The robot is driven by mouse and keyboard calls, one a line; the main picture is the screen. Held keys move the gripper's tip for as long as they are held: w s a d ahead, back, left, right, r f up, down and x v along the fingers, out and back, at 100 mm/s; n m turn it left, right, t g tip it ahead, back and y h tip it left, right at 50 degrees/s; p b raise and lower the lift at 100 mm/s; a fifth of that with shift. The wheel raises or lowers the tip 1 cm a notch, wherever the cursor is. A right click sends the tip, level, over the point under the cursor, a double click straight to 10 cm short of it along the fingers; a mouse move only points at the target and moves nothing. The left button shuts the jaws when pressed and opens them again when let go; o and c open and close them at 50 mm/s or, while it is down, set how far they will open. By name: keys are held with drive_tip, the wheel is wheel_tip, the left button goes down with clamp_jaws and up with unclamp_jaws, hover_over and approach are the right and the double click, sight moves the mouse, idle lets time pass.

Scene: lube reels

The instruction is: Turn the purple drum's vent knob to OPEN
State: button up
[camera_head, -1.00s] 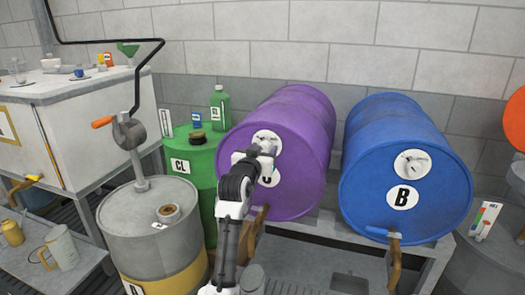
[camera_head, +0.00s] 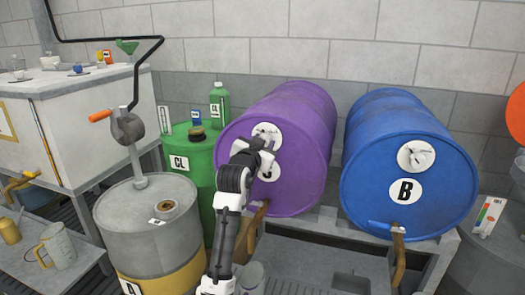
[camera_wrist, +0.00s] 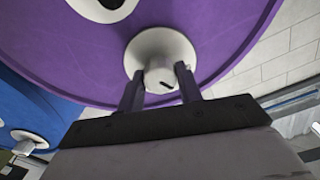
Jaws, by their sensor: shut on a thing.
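The purple drum (camera_head: 300,115) lies on its side on a rack, its round end facing me. Its vent knob sits on a round white plate (camera_head: 266,130) high on that end, partly hidden by my gripper (camera_head: 265,147). In the wrist view, the pale vent knob (camera_wrist: 160,74) stands between the two dark fingers of my gripper (camera_wrist: 160,88), which is shut on it. A short dark mark shows on the knob's face. The white plate (camera_wrist: 150,45) shows behind it. I cannot read any OPEN marking.
A blue drum (camera_head: 405,150) marked B, with its own vent knob (camera_head: 420,157), lies to the right. A green drum (camera_head: 190,160) marked CL and a grey drum with a crank pump (camera_head: 130,130) stand to the left. A wall is close behind.

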drive_tip(key=shift+f+m+b, duration=0.1)
drive_tip(key=shift+m+b, duration=3.75)
drive_tip(key=shift+m, duration=3.25)
drive_tip(key=o, duration=1)
drive_tip(key=shift+s, duration=0.1)
drive_tip(key=b+v, duration=0.2)
drive_tip(key=v, duration=1.1)
drive_tip(key=shift+s, duration=0.3)
